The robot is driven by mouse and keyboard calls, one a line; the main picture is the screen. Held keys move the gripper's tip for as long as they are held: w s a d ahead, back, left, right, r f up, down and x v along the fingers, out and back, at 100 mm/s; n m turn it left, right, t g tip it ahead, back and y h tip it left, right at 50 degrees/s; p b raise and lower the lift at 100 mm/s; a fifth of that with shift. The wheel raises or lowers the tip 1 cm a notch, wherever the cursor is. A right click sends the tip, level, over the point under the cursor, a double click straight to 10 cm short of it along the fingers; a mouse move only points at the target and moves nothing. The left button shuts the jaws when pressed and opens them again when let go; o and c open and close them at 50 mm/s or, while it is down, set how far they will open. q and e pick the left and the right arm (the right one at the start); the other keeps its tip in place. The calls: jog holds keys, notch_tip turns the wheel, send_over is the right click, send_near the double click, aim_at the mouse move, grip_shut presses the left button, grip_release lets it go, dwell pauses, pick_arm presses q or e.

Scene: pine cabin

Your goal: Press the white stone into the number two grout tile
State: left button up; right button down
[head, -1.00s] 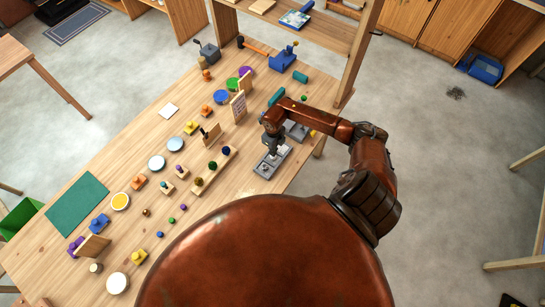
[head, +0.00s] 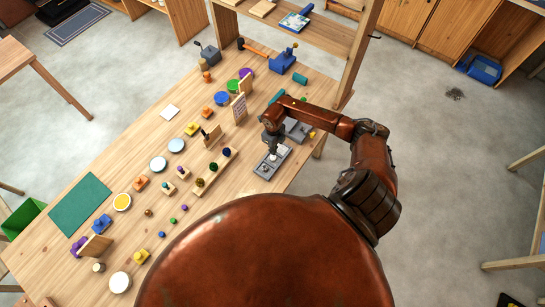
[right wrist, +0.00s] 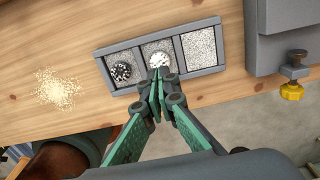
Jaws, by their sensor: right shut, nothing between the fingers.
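A grey tray with three grout tiles side by side shows in the right wrist view (right wrist: 184,70) and in the head view (head: 262,175). The white stone (right wrist: 158,57) sits in the middle tile. A dark speckled stone (right wrist: 121,71) sits in the left tile, and the right tile (right wrist: 199,46) holds bare speckled grout. My right gripper (right wrist: 157,72) is shut and empty, its tips at the near edge of the white stone; whether they touch cannot be told. In the head view my right gripper (head: 274,152) points down over the tray. My left gripper is not in view.
A grey block (right wrist: 275,35) with a yellow knob (right wrist: 291,91) stands right of the tray. Pale grains (right wrist: 60,88) lie on the wood to its left.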

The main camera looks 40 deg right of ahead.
notch_tip(320, 180, up, 5)
jog(key=p, duration=0.3)
dwell(0.7)
